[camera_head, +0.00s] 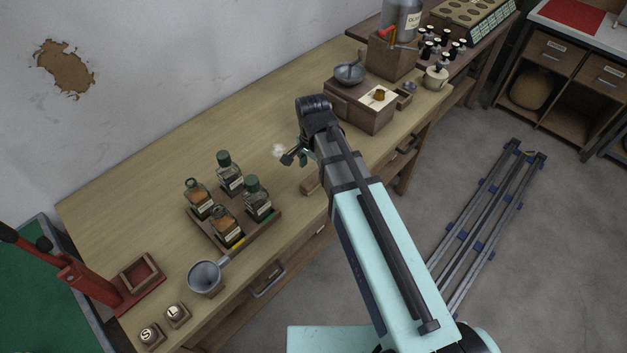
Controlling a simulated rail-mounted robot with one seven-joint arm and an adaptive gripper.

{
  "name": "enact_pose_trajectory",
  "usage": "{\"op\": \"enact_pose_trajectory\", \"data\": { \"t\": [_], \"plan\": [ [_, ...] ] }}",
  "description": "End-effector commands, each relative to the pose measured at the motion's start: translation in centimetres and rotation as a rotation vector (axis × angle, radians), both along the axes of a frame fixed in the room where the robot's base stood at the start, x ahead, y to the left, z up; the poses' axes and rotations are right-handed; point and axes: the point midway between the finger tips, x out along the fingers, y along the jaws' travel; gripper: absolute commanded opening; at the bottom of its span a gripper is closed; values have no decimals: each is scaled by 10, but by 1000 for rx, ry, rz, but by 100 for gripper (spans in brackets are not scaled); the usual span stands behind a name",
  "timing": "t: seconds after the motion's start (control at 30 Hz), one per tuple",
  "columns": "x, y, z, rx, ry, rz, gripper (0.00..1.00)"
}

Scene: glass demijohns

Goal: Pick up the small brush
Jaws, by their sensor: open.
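A pale, fluffy tuft (279,150), which looks like the head of the small brush, shows on the wooden workbench (150,205), left of my gripper. Its handle is not clearly visible, perhaps hidden by my gripper. My gripper (290,159) is open, low over the middle of the bench, with its dark fingers pointing left beside the tuft. I cannot tell whether a finger touches it. My arm hides part of the bench to the right.
A wooden tray (269,217) with green-capped bottles stands left of my gripper, with a grey metal funnel-like cup (205,277) in front. A wooden box (358,116) with a grey bowl (349,73) stands behind right. The back-left bench is clear.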

Motion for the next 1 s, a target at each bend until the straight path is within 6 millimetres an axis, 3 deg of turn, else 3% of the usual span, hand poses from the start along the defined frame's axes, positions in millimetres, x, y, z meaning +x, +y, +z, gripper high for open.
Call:
{"op": "enact_pose_trajectory", "data": {
  "t": [0.17, 0.6, 0.93, 0.97, 1.0],
  "plan": [
    [-1, -1, -6, -1, 2, 0, 67],
    [-1, -2, -47, 0, 1, 0, 67],
    [-1, -2, -52, 0, 0, 0, 67],
    [-1, -2, -52, 0, 0, 0, 63],
    [-1, -2, -52, 0, 0, 0, 49]
  ]
}}
